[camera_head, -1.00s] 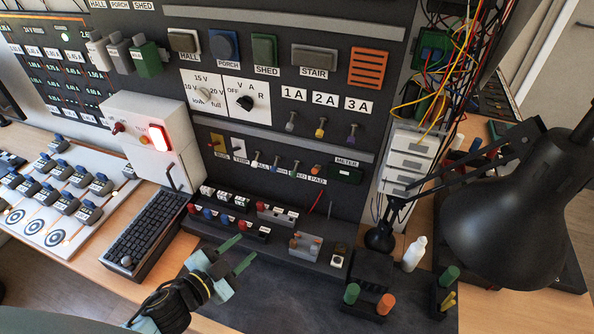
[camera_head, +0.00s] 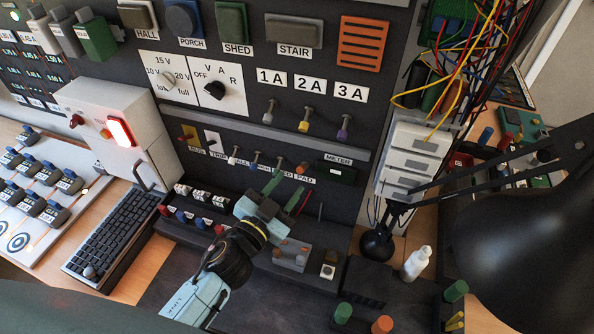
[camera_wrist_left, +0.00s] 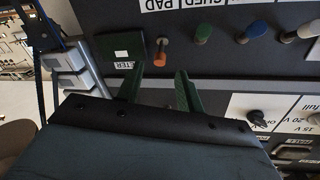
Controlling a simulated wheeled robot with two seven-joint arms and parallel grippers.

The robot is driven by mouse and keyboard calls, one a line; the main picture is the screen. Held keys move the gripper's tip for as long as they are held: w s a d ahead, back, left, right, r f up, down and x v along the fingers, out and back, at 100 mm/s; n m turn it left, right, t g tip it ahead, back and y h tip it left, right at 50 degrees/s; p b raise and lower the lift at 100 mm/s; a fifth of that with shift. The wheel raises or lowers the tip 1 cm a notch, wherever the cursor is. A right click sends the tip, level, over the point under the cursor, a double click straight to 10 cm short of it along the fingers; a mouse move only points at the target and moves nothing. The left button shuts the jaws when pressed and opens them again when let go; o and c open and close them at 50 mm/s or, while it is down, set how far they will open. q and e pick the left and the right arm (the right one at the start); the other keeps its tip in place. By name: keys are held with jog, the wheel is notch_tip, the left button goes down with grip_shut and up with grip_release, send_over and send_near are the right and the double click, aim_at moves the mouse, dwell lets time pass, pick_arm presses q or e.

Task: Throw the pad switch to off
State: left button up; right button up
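The pad switch (camera_head: 302,168) is a small lever with an orange tip, at the right end of a row of toggles on the dark wall panel. The PAD label (camera_head: 305,179) sits below it. In the left wrist view the orange lever (camera_wrist_left: 160,50) stands just beyond my fingertips, close to the gap between them. My left gripper (camera_head: 288,190) is open and empty, its two green fingers apart, just below the PAD label in the head view. It also shows in the left wrist view (camera_wrist_left: 160,82). I see no contact with the lever. My right gripper is not in view.
Other toggles (camera_head: 255,160) stand close to the left. The dark green meter block (camera_head: 337,175) is close to the right. Below are rows of terminals (camera_head: 200,220) and a bench unit (camera_head: 292,255). A black lamp (camera_head: 520,240) and loose wires (camera_head: 470,50) fill the right side.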

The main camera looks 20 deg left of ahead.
aim_at(299, 173)
pick_arm(q)
jog(key=w, duration=0.2)
jog(key=w+d, duration=0.1)
jog(key=w, duration=0.2)
jog(key=shift+f, duration=0.1)
grip_shut()
